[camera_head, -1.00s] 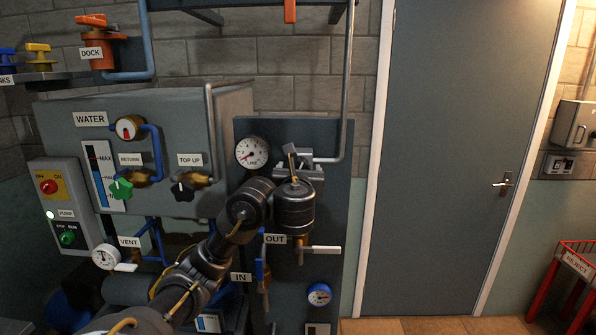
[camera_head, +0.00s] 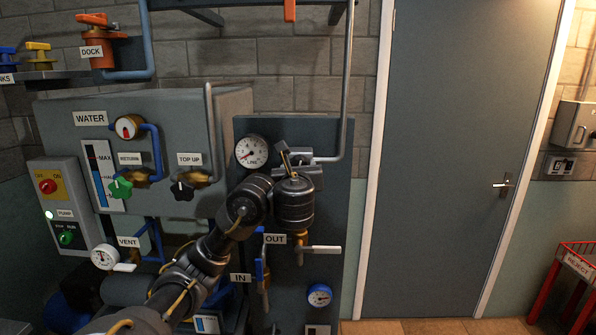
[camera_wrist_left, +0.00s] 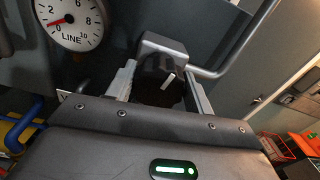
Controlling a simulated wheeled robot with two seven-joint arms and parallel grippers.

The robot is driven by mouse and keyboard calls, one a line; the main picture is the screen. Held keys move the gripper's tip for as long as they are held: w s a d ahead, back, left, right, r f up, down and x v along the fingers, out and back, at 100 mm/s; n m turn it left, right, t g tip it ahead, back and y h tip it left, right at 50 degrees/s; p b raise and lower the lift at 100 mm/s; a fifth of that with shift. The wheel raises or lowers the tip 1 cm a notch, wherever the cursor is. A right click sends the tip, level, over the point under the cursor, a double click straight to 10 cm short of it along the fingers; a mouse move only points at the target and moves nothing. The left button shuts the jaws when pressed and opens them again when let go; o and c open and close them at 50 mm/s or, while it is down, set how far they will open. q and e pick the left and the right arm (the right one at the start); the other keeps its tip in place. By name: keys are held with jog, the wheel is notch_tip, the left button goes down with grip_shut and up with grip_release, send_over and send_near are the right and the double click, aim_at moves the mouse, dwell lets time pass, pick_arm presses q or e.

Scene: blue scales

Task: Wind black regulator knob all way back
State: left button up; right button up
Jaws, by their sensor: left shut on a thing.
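The black regulator knob (camera_wrist_left: 160,84) shows in the left wrist view, dark with a white mark on its face. It sits below a grey metal regulator body (camera_wrist_left: 163,46). My left gripper (camera_wrist_left: 162,78) has one finger on each side of the knob and is shut on it. In the head view my left gripper (camera_head: 289,160) is at the regulator, and my wrist hides the knob. The LINE gauge (camera_head: 251,152) is beside it; its red needle is near 0 in the wrist view (camera_wrist_left: 72,20). My right gripper is not in view.
A grey pipe (camera_head: 347,90) rises right of the regulator. Below my wrist are the OUT valve's white lever (camera_head: 320,249) and a blue-rimmed gauge (camera_head: 319,295). The TOP UP knob (camera_head: 182,190) is to the left. A closed grey door (camera_head: 440,150) stands right.

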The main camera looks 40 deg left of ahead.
pick_arm(q)
jog(key=shift+f+n+b, duration=0.2)
jog(key=shift+n+b, duration=0.1)
jog(key=shift+n, duration=0.5)
jog(key=shift+r+n, duration=0.15)
jog(key=shift+n, duration=0.45)
jog(key=o, duration=1)
jog(key=shift+s+a, duration=0.1)
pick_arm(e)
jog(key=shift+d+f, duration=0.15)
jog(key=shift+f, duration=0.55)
pick_arm(q)
jog(key=shift+s+d+r+p, duration=0.1)
jog(key=shift+d+r+p, duration=0.1)
jog(key=shift+p, duration=0.1)
jog(key=p+v, duration=1)
jog(key=p, duration=0.2)
jog(key=shift+s+d+f, duration=0.1)
jog(key=shift+s+f, duration=0.05)
jog(key=shift+s, duration=0.1)
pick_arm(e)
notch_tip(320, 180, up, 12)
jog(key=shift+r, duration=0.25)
